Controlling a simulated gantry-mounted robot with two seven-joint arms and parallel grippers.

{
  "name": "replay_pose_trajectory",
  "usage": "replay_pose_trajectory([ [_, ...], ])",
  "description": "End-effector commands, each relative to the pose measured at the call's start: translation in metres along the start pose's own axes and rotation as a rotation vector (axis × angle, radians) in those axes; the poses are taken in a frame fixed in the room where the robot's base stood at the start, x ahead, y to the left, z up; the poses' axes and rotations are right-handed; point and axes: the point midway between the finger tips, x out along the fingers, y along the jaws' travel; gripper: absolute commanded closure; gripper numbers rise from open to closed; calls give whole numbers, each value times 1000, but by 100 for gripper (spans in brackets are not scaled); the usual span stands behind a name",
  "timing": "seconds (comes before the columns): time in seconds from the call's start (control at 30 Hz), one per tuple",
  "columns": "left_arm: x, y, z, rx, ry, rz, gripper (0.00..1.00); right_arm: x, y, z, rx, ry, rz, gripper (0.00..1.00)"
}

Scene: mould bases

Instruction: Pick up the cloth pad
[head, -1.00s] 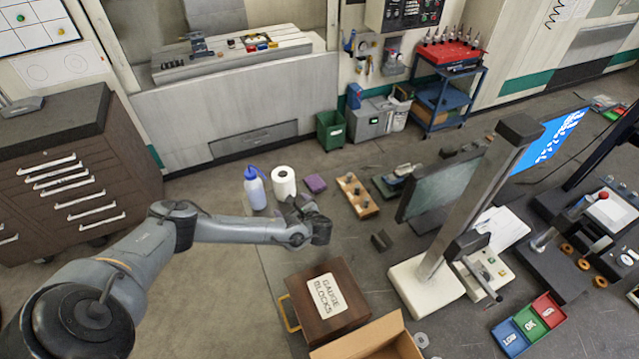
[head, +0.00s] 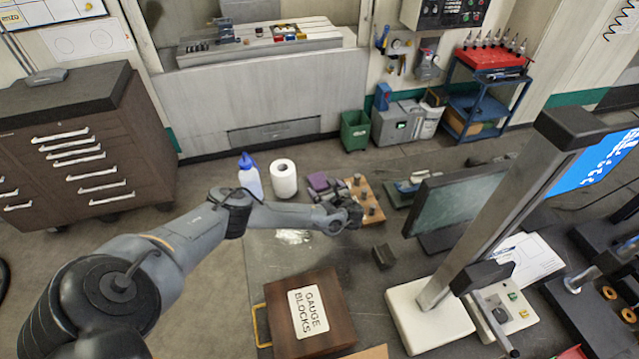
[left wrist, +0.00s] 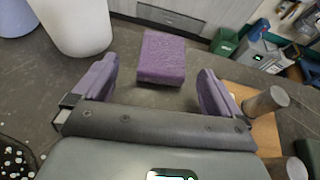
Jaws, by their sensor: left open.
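The cloth pad, a small purple block-like pad (head: 318,181), lies on the grey table to the right of the white paper roll. In the left wrist view the pad (left wrist: 162,57) shows whole, ahead of the fingertips and roughly centred between them. My left gripper (left wrist: 155,85) is open, with its two purple-tipped fingers apart and nothing between them. In the head view my left gripper (head: 346,188) is just right of the pad, near the wooden peg block. No contact with the pad shows. My right gripper is in neither view.
The wooden peg block (head: 370,203) is close on the right. The paper roll (head: 283,179) and a blue-capped bottle (head: 250,177) stand left of the pad.

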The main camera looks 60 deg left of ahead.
Motion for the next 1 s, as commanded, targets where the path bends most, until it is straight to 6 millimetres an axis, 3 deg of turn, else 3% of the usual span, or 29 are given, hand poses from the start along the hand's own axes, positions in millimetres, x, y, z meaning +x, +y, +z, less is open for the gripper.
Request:
replay_pose_trajectory([
  [0.17, 8, -1, 0, 0, 1, 0, 1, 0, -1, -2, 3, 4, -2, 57],
  [0.53, 48, -4, 1, 0, 0, 1, 1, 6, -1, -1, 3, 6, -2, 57],
  [0.87, 54, -4, 2, 0, 0, -1, 1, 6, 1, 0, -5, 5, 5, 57],
  [1.0, 54, -4, 2, 0, 0, -1, 18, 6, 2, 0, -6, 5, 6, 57],
])
